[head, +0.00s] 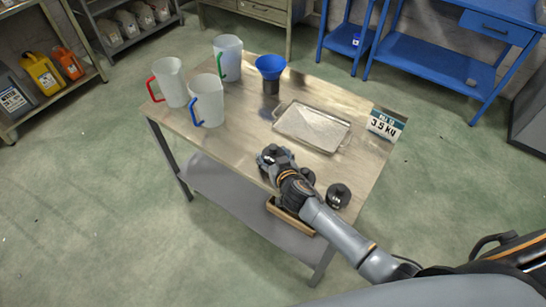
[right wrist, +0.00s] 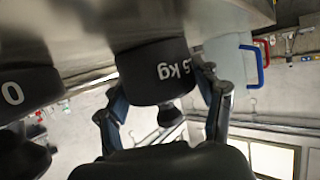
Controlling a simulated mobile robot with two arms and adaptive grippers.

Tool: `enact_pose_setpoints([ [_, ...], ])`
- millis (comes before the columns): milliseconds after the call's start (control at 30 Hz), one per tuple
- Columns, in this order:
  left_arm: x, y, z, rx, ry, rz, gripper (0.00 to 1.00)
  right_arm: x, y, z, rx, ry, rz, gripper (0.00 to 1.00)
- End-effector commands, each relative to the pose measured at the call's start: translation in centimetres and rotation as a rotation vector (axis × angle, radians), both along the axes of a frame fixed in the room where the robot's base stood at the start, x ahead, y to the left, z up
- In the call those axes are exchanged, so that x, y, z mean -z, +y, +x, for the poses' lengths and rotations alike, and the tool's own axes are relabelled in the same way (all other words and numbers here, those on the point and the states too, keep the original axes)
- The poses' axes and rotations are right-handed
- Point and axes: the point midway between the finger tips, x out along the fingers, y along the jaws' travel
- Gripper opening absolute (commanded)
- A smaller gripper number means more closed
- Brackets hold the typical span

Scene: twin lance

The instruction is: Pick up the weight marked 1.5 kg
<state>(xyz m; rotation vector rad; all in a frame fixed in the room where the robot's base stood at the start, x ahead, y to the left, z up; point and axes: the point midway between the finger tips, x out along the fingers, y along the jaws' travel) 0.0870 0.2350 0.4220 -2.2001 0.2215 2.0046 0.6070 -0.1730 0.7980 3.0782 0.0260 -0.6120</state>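A dark weight (right wrist: 155,70) with a partly visible marking ending in "5 kg" fills the middle of the right wrist view, seen upside down. Its knob points down in that picture. My right gripper (right wrist: 163,90) has its two fingers spread, one on each side of this weight; whether they touch it is unclear. In the head view my right gripper (head: 270,156) is at the table's near side and largely hides the weight. Two other dark weights, one nearer (head: 307,176) and one further right (head: 338,196), stand beside my arm. My left gripper is not in view.
The metal table (head: 235,140) also bears a shallow metal tray (head: 312,127), a sign reading 3.9 kg (head: 385,124), a blue funnel (head: 270,66) and jugs with red (head: 170,82), blue (head: 208,100) and green (head: 228,57) handles.

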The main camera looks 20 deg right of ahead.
Motion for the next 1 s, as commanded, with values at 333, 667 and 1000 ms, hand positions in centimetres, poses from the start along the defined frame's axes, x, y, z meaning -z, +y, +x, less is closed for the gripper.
enact_pose_setpoints([
  [333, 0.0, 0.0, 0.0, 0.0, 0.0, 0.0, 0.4, -0.6, 0.1, 0.3, -0.002, -0.012, 0.002, 0.03],
  [667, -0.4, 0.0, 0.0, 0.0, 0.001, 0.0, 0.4, -1.8, 0.0, 0.3, -0.002, -0.015, 0.001, 0.03],
  [1000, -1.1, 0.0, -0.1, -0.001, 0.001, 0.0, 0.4, -6.7, 0.0, -2.3, -0.004, -0.014, 0.003, 0.03],
])
